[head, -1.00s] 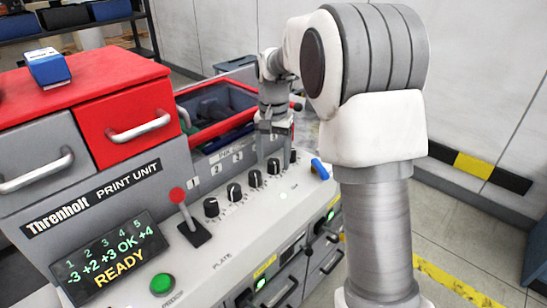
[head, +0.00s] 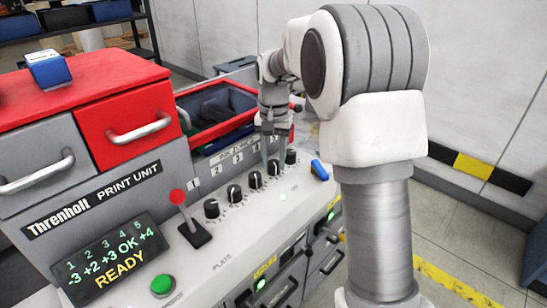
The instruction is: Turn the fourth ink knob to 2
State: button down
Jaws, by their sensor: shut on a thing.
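A row of black ink knobs runs along the sloped grey panel of the print unit in the head view. The first knob (head: 211,208), second knob (head: 234,193) and third knob (head: 255,180) stand clear. The fourth knob (head: 273,168) is under my gripper (head: 273,160), which points down and is shut on it. The fingers partly hide this knob, so I cannot read its pointer or scale. The fifth knob (head: 291,156) is just beyond. The display (head: 108,262) shows -3, +2, +3, OK, +4 under 1 to 5, with OK under 4, and READY below.
A red-topped lever (head: 178,197) stands left of the knobs, and a green button (head: 162,285) is nearer. A blue handle (head: 319,170) is right of the fifth knob. An open red-edged bin (head: 225,145) lies behind the panel.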

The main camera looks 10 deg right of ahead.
aim_at(274, 162)
jog(key=shift+r+n+p, duration=0.1)
jog(key=shift+n+p, duration=0.7)
jog(key=shift+n, duration=1.6)
jog(key=c, duration=0.5)
grip_release()
notch_tip(274, 162, up, 17)
jog(key=p, duration=0.1)
jog(key=shift+r+p, duration=0.2)
jog(key=shift+p, duration=0.1)
